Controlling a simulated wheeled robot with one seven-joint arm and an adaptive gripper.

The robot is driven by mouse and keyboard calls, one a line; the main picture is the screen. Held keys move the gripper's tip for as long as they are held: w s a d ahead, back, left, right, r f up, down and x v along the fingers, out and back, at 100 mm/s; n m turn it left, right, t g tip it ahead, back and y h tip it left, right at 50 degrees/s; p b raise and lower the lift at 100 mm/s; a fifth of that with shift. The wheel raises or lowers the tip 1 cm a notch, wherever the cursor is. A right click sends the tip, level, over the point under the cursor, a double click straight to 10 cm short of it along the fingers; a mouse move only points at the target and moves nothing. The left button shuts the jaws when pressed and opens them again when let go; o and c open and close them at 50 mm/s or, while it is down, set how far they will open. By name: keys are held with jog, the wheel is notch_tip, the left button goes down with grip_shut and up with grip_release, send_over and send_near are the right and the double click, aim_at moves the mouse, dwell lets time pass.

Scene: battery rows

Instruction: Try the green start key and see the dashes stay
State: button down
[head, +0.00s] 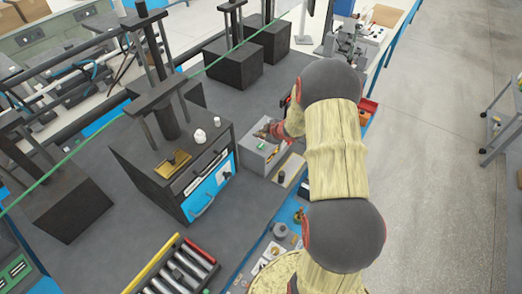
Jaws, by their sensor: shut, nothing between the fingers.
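A small green key (262,146) shows on top of a light grey box (246,157) in the middle of the bench. My gripper (260,133), small and dark with red parts, is shut and empty just above and behind the green key in the picture. I cannot tell whether its fingertips touch the box. My arm comes in from the lower right and hides the box's right side and what lies behind it. No display with dashes can be made out at this size.
A dark cabinet with a blue front (209,187) stands left of the grey box, with small white pieces (199,136) on top. A roller tray (178,268) lies at the front. A red bin (367,108) is right of my arm.

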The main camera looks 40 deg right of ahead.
aim_at(260, 146)
jog(key=shift+f+b, duration=1.05)
jog(key=shift+f, duration=0.75)
jog(key=shift+f, duration=0.15)
jog(key=shift+f, duration=0.3)
jog(key=shift+f+b, duration=0.4)
jog(key=shift+b, duration=0.1)
dwell(0.7)
jog(key=shift+r, duration=0.15)
jog(key=shift+r+p, duration=0.7)
jog(key=shift+p, duration=0.15)
notch_tip(260, 146, up, 5)
jog(key=p, duration=0.4)
jog(key=shift+p, duration=0.4)
